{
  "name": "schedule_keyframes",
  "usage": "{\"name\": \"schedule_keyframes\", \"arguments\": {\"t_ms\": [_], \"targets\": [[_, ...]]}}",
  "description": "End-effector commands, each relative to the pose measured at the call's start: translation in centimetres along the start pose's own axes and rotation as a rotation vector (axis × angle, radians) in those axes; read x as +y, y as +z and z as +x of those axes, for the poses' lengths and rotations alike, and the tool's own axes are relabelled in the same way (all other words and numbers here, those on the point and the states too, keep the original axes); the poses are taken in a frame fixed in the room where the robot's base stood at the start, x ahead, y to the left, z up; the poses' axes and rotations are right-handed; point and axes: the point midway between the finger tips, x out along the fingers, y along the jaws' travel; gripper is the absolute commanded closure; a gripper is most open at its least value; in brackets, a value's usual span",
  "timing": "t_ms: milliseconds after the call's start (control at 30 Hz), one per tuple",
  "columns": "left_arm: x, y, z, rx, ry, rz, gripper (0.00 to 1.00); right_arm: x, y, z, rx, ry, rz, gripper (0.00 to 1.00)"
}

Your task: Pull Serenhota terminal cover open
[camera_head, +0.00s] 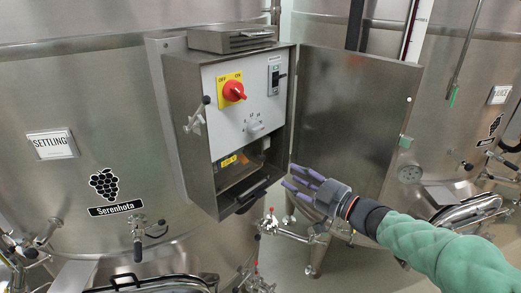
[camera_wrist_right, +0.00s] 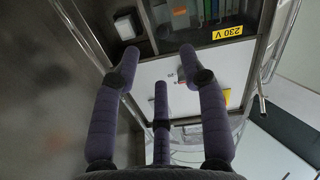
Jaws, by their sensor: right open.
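The Serenhota vat carries a grey control box (camera_head: 187,150) with its large door swung open to the right. Under the box's white panel is a terminal compartment (camera_head: 238,170), its inside partly visible. A black handle bar (camera_head: 253,191) runs along the compartment's lower front edge; I cannot tell how far the cover it seems to belong to is open. My right gripper (camera_head: 291,178) is open and empty, just right of the handle and apart from it. Its spread fingers (camera_wrist_right: 157,62) show in the wrist view, before the terminals (camera_wrist_right: 205,12). My left gripper is not in view.
The open door (camera_head: 352,110) stands behind and above my right gripper. A red rotary switch (camera_head: 233,91) sits on the white panel (camera_head: 247,118). A latch (camera_head: 195,118) is at the box's left edge. Valves and pipes (camera_head: 268,222) stand below the box.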

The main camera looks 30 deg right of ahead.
Motion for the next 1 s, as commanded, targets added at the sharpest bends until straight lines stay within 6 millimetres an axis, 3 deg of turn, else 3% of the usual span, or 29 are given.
{"name": "schedule_keyframes", "arguments": {"t_ms": [233, 700, 1000], "targets": [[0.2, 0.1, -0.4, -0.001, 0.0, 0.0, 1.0, 0.0, -0.9, 0.6, 0.003, -0.009, -0.02, 0.57], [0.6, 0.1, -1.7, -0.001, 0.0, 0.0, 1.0, -0.2, -0.9, 8.2, 0.002, -0.01, -0.019, 0.57], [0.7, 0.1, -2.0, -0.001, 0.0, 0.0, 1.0, -0.1, -0.8, 10.3, 0.001, -0.007, -0.02, 0.57]]}}
